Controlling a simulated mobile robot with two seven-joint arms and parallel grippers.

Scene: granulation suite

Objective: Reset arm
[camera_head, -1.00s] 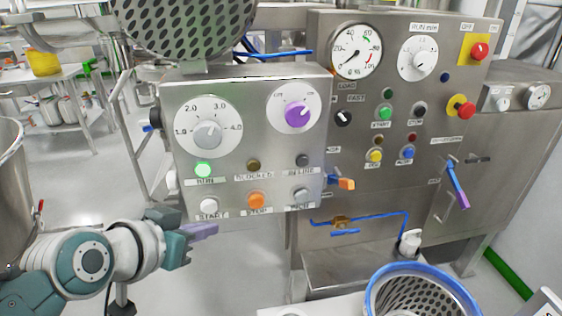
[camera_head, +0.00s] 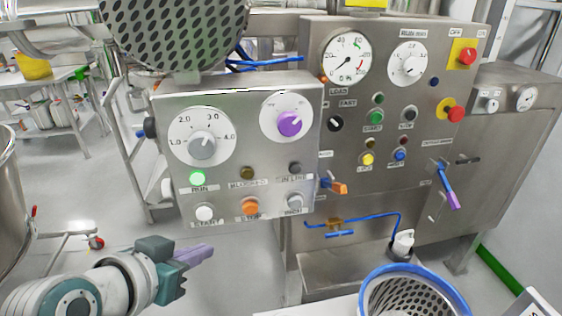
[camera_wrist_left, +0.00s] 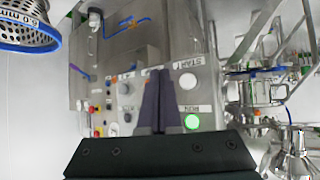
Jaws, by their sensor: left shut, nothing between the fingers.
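My left gripper (camera_head: 196,256) comes in from the lower left in the head view. Its purple-grey fingers are together and empty, in free air below and in front of the steel control box (camera_head: 240,100). In the left wrist view the shut fingers (camera_wrist_left: 158,85) point toward that box, with the START button (camera_wrist_left: 187,81) and the lit green RUN lamp (camera_wrist_left: 192,122) beside the tips. In the head view the RUN lamp (camera_head: 197,178) glows green above the white START button (camera_head: 204,213). My right gripper is not in view.
A larger steel panel (camera_head: 385,115) with gauges and a red knob stands to the right. A blue-rimmed perforated basket (camera_head: 412,272) is at the lower right. A steel vessel (camera_head: 8,200) is at the left edge. Open floor (camera_head: 215,290) lies around the gripper.

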